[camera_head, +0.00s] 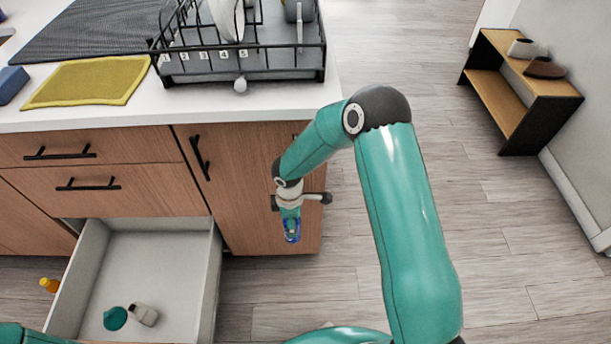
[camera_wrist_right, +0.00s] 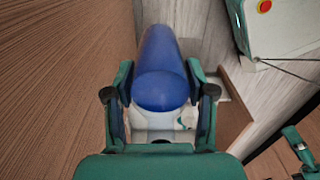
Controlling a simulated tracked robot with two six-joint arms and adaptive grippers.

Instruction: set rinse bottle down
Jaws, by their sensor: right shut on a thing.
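My right gripper (camera_head: 291,222) is shut on the rinse bottle (camera_head: 292,237), which is blue and mostly hidden by the gripper in the head view. The gripper hangs in front of the wooden cabinet, to the right of the open drawer. In the right wrist view the bottle (camera_wrist_right: 160,75) is a blue cylinder with a white part between the two fingers (camera_wrist_right: 160,105). A small teal and dark part of mine shows at the lower right of that view; I cannot make out left fingers there.
The open drawer (camera_head: 94,262) holds a teal round item (camera_head: 115,318) and a small grey-white bottle (camera_head: 143,314). An orange bottle (camera_head: 49,285) is left of it. The counter (camera_head: 290,100) carries a dish rack (camera_head: 245,75) and a yellow cloth (camera_head: 88,82). A low shelf (camera_head: 525,80) stands right.

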